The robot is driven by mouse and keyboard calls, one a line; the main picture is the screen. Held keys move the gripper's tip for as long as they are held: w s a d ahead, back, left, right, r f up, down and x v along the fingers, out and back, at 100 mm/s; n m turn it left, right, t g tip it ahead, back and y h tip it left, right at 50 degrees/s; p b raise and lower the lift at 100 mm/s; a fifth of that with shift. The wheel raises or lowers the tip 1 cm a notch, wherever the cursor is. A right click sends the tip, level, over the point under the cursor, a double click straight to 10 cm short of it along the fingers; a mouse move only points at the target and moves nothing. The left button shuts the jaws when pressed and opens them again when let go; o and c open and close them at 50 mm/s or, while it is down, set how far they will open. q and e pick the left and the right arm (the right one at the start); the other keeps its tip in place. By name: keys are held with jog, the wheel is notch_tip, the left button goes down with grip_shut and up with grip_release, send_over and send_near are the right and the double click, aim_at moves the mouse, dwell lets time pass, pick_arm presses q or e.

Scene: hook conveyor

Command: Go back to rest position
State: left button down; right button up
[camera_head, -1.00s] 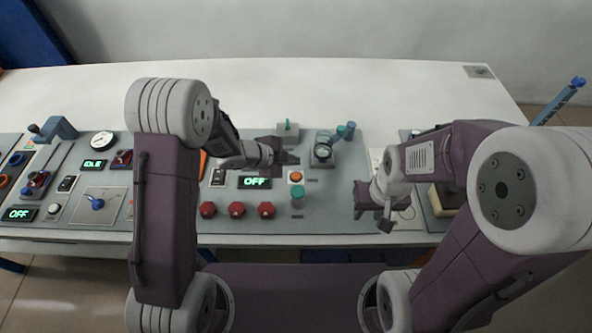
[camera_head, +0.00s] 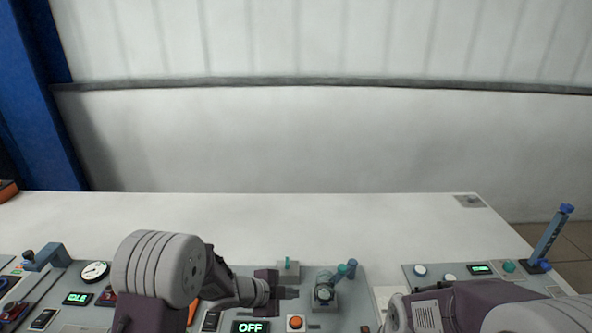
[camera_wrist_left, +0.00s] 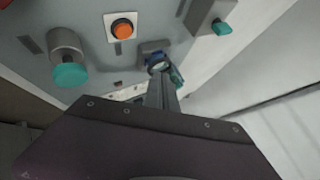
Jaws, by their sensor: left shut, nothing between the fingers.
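My left gripper (camera_head: 291,293) is shut and empty, held over the middle control panel and pointing right. In the left wrist view its closed fingers (camera_wrist_left: 161,92) stand in the centre with nothing between them. An orange button (camera_head: 295,322) lies just below the fingers in the head view; it also shows in the left wrist view (camera_wrist_left: 123,28). A lever unit with blue-green ends (camera_head: 326,292) stands to the right of the fingertips. My right arm comes in at the lower right of the head view, and its gripper is hidden below the picture edge.
A green display reads OFF (camera_head: 250,327). At the left are a round gauge (camera_head: 95,271) and a display reading IDLE (camera_head: 77,298). A blue upright lever (camera_head: 549,238) rises at the right.

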pick_arm(q)
jog(key=w+a+r+n+t+y, duration=0.25)
jog(key=a+r+n, duration=0.25)
jog(key=a+r, duration=0.25)
jog(key=s+a+n+y, duration=0.3)
jog(key=s+a+n, duration=0.2)
jog(key=a, duration=0.1)
jog(key=s+a+f+n+g+y, duration=0.1)
jog(key=s+f+n+g, duration=0.2)
jog(key=s, duration=0.6)
jog(key=s+a+f+n+g, duration=0.2)
jog(key=s+n+g, duration=0.2)
jog(key=s+n, duration=0.3)
jog(key=shift+s+f+y, duration=0.35)
jog(key=shift+s+f, duration=0.05)
jog(key=shift+s, duration=0.7)
